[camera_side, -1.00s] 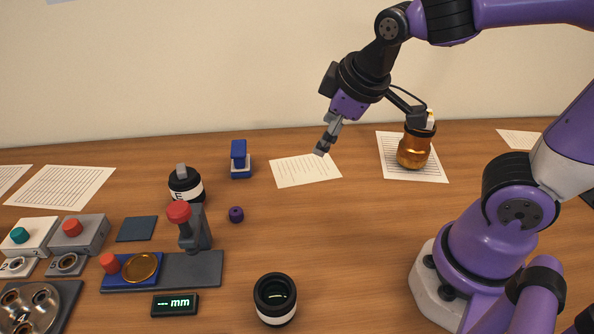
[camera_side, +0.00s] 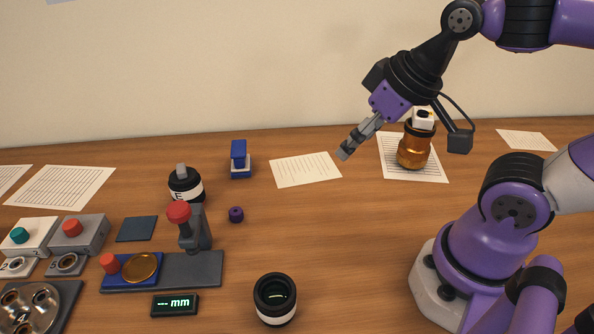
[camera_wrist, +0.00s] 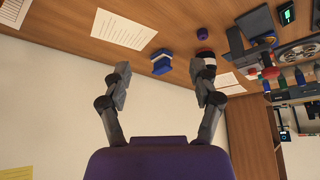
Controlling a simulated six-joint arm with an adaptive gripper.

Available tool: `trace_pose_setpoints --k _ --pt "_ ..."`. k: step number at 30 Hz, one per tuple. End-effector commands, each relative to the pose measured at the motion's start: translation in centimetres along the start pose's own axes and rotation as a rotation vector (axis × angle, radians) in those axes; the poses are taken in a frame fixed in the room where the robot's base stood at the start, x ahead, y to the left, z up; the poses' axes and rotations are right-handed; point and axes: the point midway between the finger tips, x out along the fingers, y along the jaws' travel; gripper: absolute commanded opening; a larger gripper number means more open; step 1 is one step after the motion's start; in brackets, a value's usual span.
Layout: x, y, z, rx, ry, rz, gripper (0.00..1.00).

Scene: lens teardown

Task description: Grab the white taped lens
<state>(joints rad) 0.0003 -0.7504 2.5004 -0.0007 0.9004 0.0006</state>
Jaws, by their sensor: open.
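A black lens (camera_side: 275,300) with a white band around its lower part stands upright at the front middle of the table, its glass facing up. A second black cylinder (camera_side: 186,186) with a white lettered band and a grey top stands farther back left, partly behind a red-knobbed device. My gripper (camera_side: 349,148) is up in the air at the back, right of both and touching neither. In the wrist view my gripper (camera_wrist: 163,65) is open and empty, its two fingers wide apart.
The red-knobbed device (camera_side: 203,266) stands left of the front lens, with a small display (camera_side: 175,304) before it. A blue-and-white block (camera_side: 241,162), a small purple piece (camera_side: 236,214) and an amber jar (camera_side: 413,151) stand farther back. The table between front lens and my base is clear.

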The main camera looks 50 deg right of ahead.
Motion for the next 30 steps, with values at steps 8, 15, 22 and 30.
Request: trace_pose_setpoints --k 8,15,22,30 --pt "0.0 0.0 0.0 0.0 0.0 0.0 0.71" --pt "0.0 0.0 0.0 0.0 0.0 0.0 0.99" --pt "0.0 0.0 0.0 0.0 0.0 0.0 0.99" --pt "0.4 -1.4 -0.5 -0.223 -0.038 -0.035 0.99"
